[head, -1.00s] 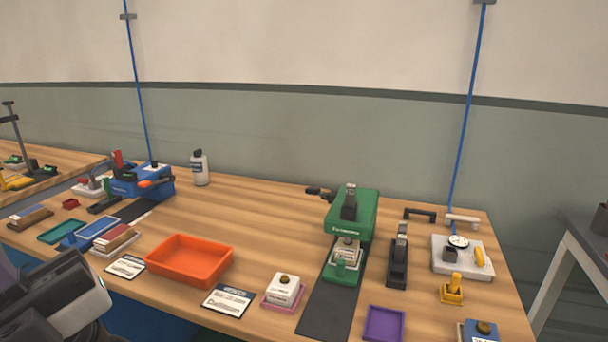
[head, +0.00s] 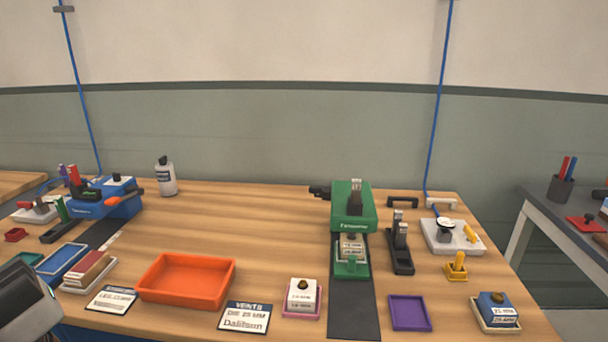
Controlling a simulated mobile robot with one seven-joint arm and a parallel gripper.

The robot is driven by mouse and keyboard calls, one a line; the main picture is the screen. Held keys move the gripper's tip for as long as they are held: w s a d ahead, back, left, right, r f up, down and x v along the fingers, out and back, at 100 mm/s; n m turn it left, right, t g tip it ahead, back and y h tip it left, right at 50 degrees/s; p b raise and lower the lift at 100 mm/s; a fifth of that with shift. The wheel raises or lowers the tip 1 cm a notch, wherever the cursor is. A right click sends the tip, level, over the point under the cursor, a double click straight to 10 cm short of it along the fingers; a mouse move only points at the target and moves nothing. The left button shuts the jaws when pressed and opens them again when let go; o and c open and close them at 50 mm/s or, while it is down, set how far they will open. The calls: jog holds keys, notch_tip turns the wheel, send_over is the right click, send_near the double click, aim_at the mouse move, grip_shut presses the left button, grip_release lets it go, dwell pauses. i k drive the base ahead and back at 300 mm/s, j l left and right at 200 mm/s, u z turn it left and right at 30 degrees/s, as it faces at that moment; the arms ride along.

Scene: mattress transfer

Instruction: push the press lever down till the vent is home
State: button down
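A green press (head: 366,217) stands at the back right of the bench. A dark upright piece with a metal part (head: 355,194) sits on top of it. A black handle (head: 320,191), which looks like the lever, sticks out to the left at the back of the press. A white labelled die (head: 352,246) sits in the green seat below the press head. I cannot make out a vent there or how deep it sits. A grey and black part of my arm shows at the lower left edge, well away from the press. My gripper's fingers are not in view.
A black mat (head: 353,310) runs forward from the press. A black stand (head: 400,248) is close on its right, a white die in a pink tray (head: 301,296) front left. An orange tray (head: 187,279) and a purple tray (head: 409,313) lie nearby. Bare wood lies behind the orange tray.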

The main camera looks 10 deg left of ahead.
aim_at(317, 191)
jog(key=j+z, duration=0.1)
jog(key=j, duration=0.5)
jog(key=k+j+z, duration=0.15)
jog(key=j, duration=0.4)
jog(key=j+z, duration=0.1)
jog(key=j, duration=0.5)
jog(key=k, duration=0.05)
